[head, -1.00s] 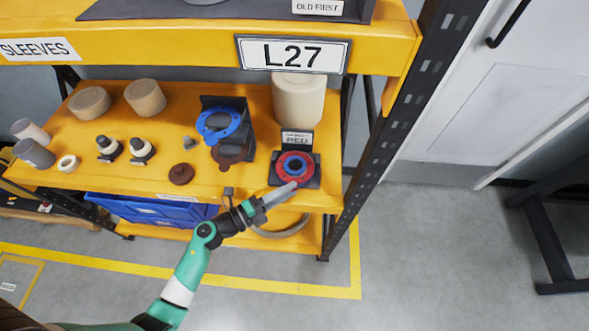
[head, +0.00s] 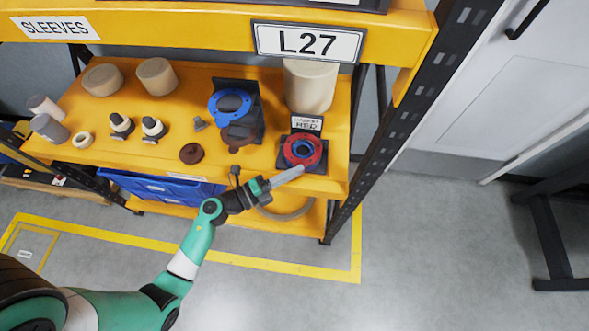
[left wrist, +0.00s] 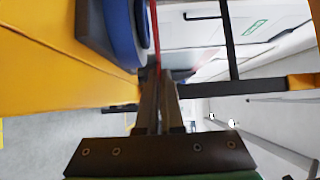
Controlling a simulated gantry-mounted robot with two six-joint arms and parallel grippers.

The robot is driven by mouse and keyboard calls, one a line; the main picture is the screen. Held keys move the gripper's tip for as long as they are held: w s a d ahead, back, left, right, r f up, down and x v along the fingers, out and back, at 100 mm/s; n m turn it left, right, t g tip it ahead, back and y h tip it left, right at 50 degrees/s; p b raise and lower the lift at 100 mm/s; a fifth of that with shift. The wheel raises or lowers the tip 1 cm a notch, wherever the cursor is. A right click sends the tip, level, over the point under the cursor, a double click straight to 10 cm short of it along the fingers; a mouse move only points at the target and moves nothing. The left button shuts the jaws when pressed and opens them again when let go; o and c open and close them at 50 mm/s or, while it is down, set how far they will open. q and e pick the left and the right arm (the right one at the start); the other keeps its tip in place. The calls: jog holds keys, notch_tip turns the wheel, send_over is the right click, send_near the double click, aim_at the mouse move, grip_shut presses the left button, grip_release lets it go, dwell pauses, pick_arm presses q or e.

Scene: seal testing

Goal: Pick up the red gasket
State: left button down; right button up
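The red gasket (head: 317,147) is a ring at the right end of the yellow shelf. It stands in front of a dark block (head: 285,158) with a blue round part inside the ring. My left gripper (head: 300,169) reaches up from below to the ring's lower edge. In the left wrist view the gripper's two fingers (left wrist: 159,75) are close together, with the gasket's thin red edge (left wrist: 155,38) between their tips. The blue part (left wrist: 126,38) lies just left of the red edge there, with a narrow space between. My right gripper is out of view.
A blue ring on a black stand (head: 230,102), a brown disc (head: 191,153) and a cream cylinder (head: 310,86) share the shelf. A black upright post (head: 400,118) bounds it at right. The floor in front is clear.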

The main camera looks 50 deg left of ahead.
pick_arm(q)
jog(key=s+d+r+p, duration=0.8)
jog(key=s+r, duration=0.3)
jog(key=s, duration=0.1)
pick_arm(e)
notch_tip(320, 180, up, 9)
pick_arm(q)
jog(key=w+a+f+b, duration=0.2)
jog(key=w+f, duration=0.2)
jog(key=f, duration=0.4)
jog(key=shift+y, duration=0.3)
jog(key=w+a, duration=0.2)
jog(key=w, duration=0.1)
jog(key=w+a, duration=0.2)
jog(key=w+a+r+b, duration=0.1)
jog(key=w+a, duration=0.1)
jog(key=w, duration=0.1)
jog(key=shift+w+r, duration=0.1)
jog(key=shift+w, duration=0.2)
jog(key=shift+f+b, duration=1.95)
jog(key=shift+b, duration=0.25)
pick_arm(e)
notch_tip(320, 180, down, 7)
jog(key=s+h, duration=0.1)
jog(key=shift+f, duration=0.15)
